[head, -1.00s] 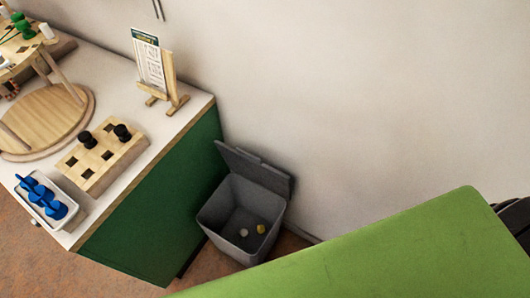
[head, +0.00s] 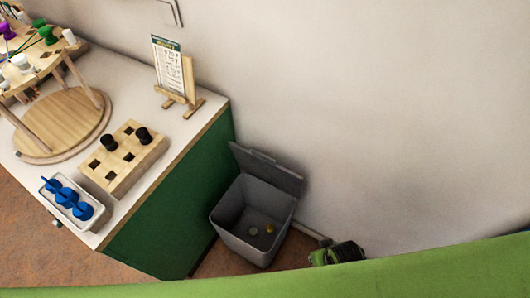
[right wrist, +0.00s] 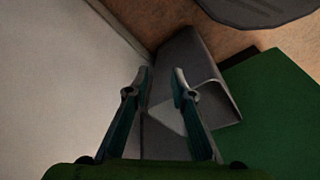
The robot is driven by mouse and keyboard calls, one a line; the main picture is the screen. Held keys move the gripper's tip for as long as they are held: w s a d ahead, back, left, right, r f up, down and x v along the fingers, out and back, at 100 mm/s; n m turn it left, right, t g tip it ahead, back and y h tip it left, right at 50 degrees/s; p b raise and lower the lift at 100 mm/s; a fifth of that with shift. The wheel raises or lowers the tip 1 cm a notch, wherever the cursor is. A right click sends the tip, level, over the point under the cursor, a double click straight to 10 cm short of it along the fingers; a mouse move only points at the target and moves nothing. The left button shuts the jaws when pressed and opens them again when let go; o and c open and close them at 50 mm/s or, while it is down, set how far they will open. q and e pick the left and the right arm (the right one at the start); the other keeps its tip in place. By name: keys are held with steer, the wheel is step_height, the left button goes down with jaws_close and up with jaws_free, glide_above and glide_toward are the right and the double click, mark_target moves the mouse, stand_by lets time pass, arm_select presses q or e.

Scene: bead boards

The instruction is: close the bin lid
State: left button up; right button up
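The grey bin (head: 237,237) stands on the floor against the green side of the counter. My left gripper is not in view.
A white-topped counter (head: 212,112) with a green side (head: 178,225) stands left of the bin. It bears a card stand (head: 185,100), a wooden peg block (head: 125,178) and a white tray (head: 96,222). The wall (head: 390,120) is close behind the bin.

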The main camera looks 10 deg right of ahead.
steer(key=w+a+r, duration=0.2)
steer(key=w+r, duration=0.2)
steer(key=r, duration=0.7)
step_height(320, 180, up, 19)
steer(key=n+h+p, duration=0.2)
steer(key=n, duration=0.7)
glide_above(263, 155)
steer(key=s+a, duration=0.2)
steer(key=shift+g+y, duration=0.3)
steer(key=shift+g, duration=0.1)
steer(key=f, duration=0.4)
steer(key=w+d+f, duration=0.1)
steer(key=f, duration=0.4)
steer(key=w+d+f, duration=0.1)
steer(key=f, duration=0.3)
steer(key=shift+f+b, duration=0.3)
steer(key=shift+b, duration=0.05)
jaws_close()
